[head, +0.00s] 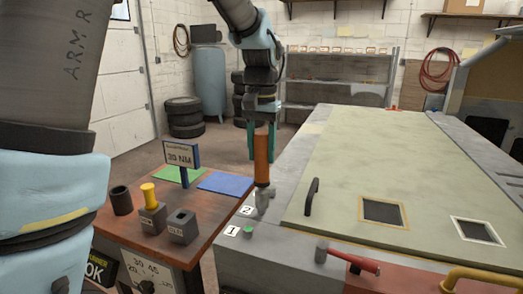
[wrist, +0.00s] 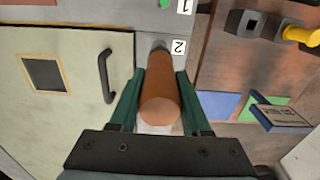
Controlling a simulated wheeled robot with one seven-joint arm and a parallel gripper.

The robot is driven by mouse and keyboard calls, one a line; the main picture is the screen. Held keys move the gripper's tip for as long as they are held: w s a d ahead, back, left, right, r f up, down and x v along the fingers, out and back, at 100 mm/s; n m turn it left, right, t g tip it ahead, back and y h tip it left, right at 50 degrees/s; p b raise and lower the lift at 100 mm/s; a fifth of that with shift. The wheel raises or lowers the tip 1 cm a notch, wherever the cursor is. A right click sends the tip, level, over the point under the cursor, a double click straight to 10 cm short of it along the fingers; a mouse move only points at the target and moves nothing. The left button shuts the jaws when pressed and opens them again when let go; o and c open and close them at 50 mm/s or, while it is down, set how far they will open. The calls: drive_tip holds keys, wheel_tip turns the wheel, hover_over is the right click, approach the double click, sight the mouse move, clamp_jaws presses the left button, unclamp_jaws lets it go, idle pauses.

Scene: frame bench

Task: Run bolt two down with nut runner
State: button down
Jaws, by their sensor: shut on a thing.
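My gripper (head: 262,152) is shut on the nut runner (head: 262,165), which has an orange-brown handle and a grey lower end. The nut runner stands about upright over the bench's left edge, beside the label 2 (head: 246,211). The bolt at label 2 is hidden by the tool, and I cannot tell whether the tool's end touches it. In the wrist view the nut runner (wrist: 160,100) lies between both green fingers, its far end close to label 2 (wrist: 178,47). A green-topped spot (head: 248,230) sits beside label 1 (head: 232,231).
The bench's pale panel (head: 390,150) carries a black handle (head: 312,196). A red-handled tool (head: 350,260) lies at the front. The brown side table (head: 160,225) holds grey sockets or holders, a yellow-topped piece (head: 149,192), a dark cup (head: 121,200) and a "30 NM" display (head: 180,155).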

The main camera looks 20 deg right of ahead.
drive_tip(key=shift+f+b, duration=0.3)
drive_tip(key=shift+f, duration=0.3)
idle(0.4)
drive_tip(key=shift+f+p, duration=0.15)
drive_tip(key=shift+p, duration=0.3)
idle(1.2)
